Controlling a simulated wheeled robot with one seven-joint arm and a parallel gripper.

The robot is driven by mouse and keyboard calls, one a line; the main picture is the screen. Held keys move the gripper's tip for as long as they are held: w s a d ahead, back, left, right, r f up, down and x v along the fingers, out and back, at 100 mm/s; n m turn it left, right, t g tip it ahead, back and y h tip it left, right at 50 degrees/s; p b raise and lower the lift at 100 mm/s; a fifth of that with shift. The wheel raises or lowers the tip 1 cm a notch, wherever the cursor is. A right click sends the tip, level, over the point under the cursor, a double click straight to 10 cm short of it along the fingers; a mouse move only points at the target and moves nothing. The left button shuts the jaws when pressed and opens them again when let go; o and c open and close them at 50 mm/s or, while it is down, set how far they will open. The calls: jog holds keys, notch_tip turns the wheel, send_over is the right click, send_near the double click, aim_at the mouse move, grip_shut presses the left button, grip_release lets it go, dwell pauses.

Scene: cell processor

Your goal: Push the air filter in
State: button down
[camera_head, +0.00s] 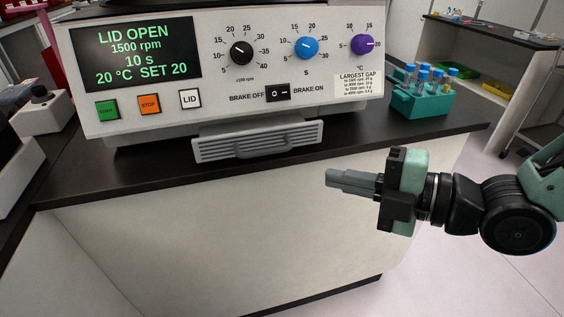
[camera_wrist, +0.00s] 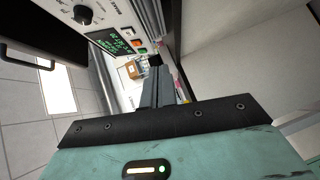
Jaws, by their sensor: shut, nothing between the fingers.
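The air filter (camera_head: 258,141) is a grey slatted panel low on the front of the white cell processor (camera_head: 230,20). It sticks out from the machine's base, over the front edge of the bench. My gripper (camera_head: 332,178) is shut and empty. In the head view it is in front of the bench, to the right of the filter and a little lower, with its fingers pointing left. It is apart from the filter. In the wrist view my gripper's fingers (camera_wrist: 157,88) point along the machine's front. I cannot clearly make out the filter there.
The processor's display (camera_head: 135,50) reads LID OPEN. A teal rack (camera_head: 420,104) of blue-capped tubes stands on the dark bench top (camera_head: 130,165), right of the machine. Other equipment stands at the left. The space in front of the bench is free.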

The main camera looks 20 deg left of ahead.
send_near(263, 153)
jog(key=s+a, duration=0.2)
jog(key=a, duration=0.3)
jog(key=shift+w+a+f+p, duration=0.3)
jog(key=shift+w+p, duration=0.1)
jog(key=shift+w, duration=0.3)
jog(key=shift+w+a+f+p, duration=0.2)
jog(key=shift+w+a+p, duration=0.15)
jog(key=shift+w, duration=0.35)
jog(key=shift+w+a+f+b, duration=0.1)
jog(key=shift+w+a+b, duration=0.15)
jog(key=shift+w+b, duration=0.1)
jog(key=w+a+b, duration=0.1)
jog(key=w, duration=0.1)
jog(key=w+a+b, duration=0.1)
jog(key=w+a, duration=0.1)
jog(key=w, duration=0.1)
jog(key=w+a+b, duration=0.1)
jog(key=w, duration=0.1)
jog(key=shift+w+a, duration=0.25)
jog(key=shift+a, duration=0.05)
jog(key=shift+w+a, duration=0.15)
jog(key=shift+w, duration=0.15)
jog(key=shift+w+r, duration=0.25)
